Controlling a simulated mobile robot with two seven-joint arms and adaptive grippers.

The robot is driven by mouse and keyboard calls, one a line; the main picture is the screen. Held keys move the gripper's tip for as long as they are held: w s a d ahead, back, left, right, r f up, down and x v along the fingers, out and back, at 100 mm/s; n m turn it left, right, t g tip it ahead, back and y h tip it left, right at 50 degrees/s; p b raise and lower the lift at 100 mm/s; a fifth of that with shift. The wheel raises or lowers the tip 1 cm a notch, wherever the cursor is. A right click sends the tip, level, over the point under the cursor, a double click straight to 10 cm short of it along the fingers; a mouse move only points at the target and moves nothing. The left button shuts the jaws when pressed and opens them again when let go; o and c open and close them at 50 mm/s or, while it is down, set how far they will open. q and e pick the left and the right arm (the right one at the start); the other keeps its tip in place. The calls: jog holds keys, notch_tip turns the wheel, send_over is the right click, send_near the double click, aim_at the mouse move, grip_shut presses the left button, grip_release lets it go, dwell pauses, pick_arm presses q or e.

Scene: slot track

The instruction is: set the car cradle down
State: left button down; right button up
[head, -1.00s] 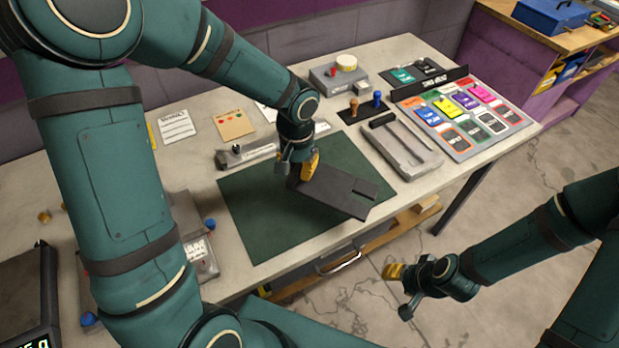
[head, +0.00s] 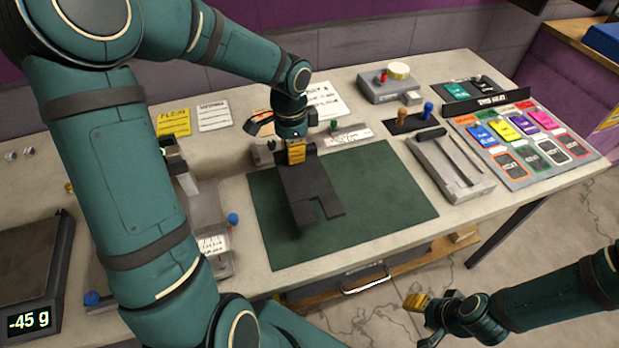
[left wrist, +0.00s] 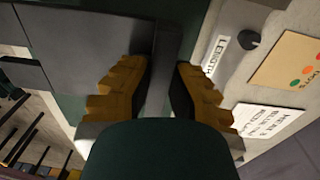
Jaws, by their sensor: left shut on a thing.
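The car cradle (head: 309,186) is a flat dark grey plate with a notch in its near end. It hangs over or rests on the left half of the green mat (head: 385,190); I cannot tell if it touches. My left gripper (head: 296,153) is shut on its far end. In the left wrist view, the yellow fingers (left wrist: 165,90) close on an upright dark tab of the cradle (left wrist: 88,48), whose plate spreads to the left. My right gripper (head: 414,303) is in front of the table, off the cradle; its opening is unclear.
A grey slotted block (head: 450,168) and a board of coloured cards (head: 525,140) stand to the right. A grey bar with a label (head: 350,137) lies behind the mat. A scale (head: 30,265) reading -45 g is at left. The mat's right half is clear.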

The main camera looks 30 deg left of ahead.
pick_arm(q)
jog(key=shift+f+b, duration=0.8)
jog(key=shift+f, duration=2.4)
jog(key=shift+f, duration=0.15)
jog(key=c, duration=1.1)
grip_release()
jog(key=shift+o, duration=0.2)
jog(key=shift+r, duration=0.3)
notch_tip(320, 180, up, 12)
jog(key=p, duration=0.3)
jog(key=shift+w+a+f, duration=0.15)
